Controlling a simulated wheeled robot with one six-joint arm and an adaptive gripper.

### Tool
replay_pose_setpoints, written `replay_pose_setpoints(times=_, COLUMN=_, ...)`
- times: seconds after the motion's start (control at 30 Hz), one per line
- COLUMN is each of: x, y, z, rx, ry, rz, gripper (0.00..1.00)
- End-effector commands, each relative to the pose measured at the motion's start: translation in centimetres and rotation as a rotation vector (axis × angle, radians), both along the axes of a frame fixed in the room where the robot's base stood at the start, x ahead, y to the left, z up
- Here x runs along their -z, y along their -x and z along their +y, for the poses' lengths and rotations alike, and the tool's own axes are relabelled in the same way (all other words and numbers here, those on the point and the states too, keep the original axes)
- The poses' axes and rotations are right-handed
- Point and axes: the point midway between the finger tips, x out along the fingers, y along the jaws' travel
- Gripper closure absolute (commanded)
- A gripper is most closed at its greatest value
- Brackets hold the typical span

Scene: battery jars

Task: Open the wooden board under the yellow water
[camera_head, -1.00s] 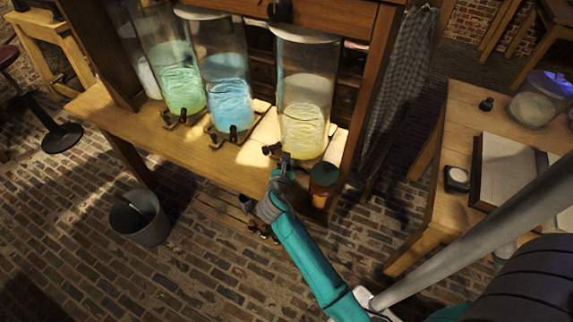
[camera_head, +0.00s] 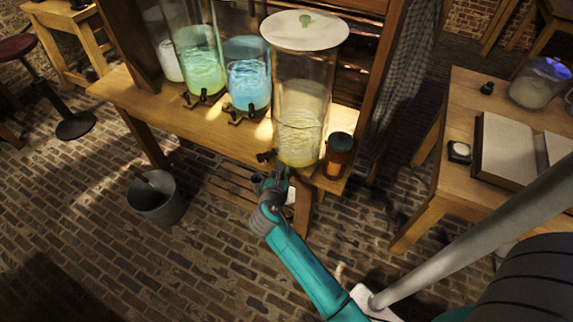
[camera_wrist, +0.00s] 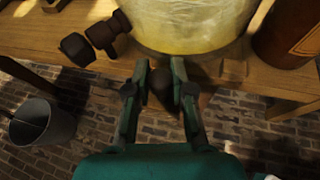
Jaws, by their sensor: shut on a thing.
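The jar of yellow water (camera_head: 301,105), with a white lid, stands on a wooden board (camera_head: 326,183) that is pulled out from the cabinet. The board's front edge shows in the wrist view (camera_wrist: 228,70). The jar's bottom shows there too, with the dark tap (camera_wrist: 103,30) to its left. My gripper (camera_head: 277,178) is at the board's front edge, below the jar. In the wrist view my gripper (camera_wrist: 162,72) has its two fingers either side of a dark round knob (camera_wrist: 160,90) and is shut on it.
An amber bottle (camera_head: 339,156) stands right of the jar at the board's edge. Green (camera_head: 203,72) and blue (camera_head: 248,82) jars stand further back on the left. A grey bucket (camera_head: 156,199) is on the brick floor. A table with an open book (camera_head: 508,150) is at the right.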

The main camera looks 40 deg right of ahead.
Motion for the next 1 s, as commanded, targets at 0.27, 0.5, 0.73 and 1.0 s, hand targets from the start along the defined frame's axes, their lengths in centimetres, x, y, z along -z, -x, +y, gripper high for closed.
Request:
replay_pose_setpoints(times=0.27, x=0.0, y=1.9, z=5.2, rx=-0.003, ry=-0.001, rz=0.000, gripper=1.00)
replay_pose_setpoints(times=0.5, x=0.1, y=2.6, z=7.3, rx=-0.001, ry=-0.002, rz=0.001, gripper=1.00)
replay_pose_setpoints(times=0.73, x=0.1, y=2.9, z=7.7, rx=0.002, ry=-0.001, rz=0.001, gripper=1.00)
replay_pose_setpoints(times=1.0, x=0.1, y=2.8, z=7.7, rx=0.002, ry=-0.002, rz=0.001, gripper=0.75)
